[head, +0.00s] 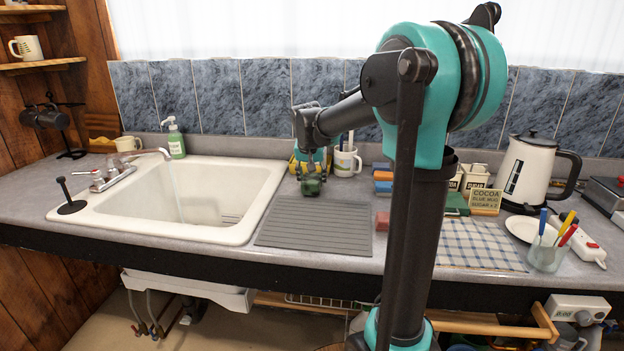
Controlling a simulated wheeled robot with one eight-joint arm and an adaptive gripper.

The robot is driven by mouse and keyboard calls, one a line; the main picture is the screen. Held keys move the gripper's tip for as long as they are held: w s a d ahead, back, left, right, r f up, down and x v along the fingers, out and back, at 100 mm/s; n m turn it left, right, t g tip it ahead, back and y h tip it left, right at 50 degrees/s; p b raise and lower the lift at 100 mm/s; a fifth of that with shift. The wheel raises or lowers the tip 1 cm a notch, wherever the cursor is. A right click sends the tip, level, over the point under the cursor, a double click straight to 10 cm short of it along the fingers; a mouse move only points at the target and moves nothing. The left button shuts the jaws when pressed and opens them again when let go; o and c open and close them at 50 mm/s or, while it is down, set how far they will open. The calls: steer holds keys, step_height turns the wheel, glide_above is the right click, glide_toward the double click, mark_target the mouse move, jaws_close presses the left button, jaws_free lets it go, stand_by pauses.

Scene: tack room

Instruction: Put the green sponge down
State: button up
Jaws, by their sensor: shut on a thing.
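My gripper (311,172) is above the back of the grey ridged draining mat (312,228), right of the sink. It is shut on a small dark green thing, the green sponge (311,187), which shows just under the fingers. The fingers partly cover the sponge. From this view I cannot tell whether the sponge touches the counter or mat or hangs a little above it.
The white sink (235,175) is at left, with water running from the tap. A white mug (347,161) stands behind my gripper. The mat's front is clear.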

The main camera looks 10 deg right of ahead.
steer(key=shift+f, duration=0.25)
steer(key=o, duration=0.8)
steer(key=shift+r, duration=0.45)
steer(key=v, duration=1.1)
steer(key=shift+r, duration=0.35)
steer(key=shift+s, duration=0.15)
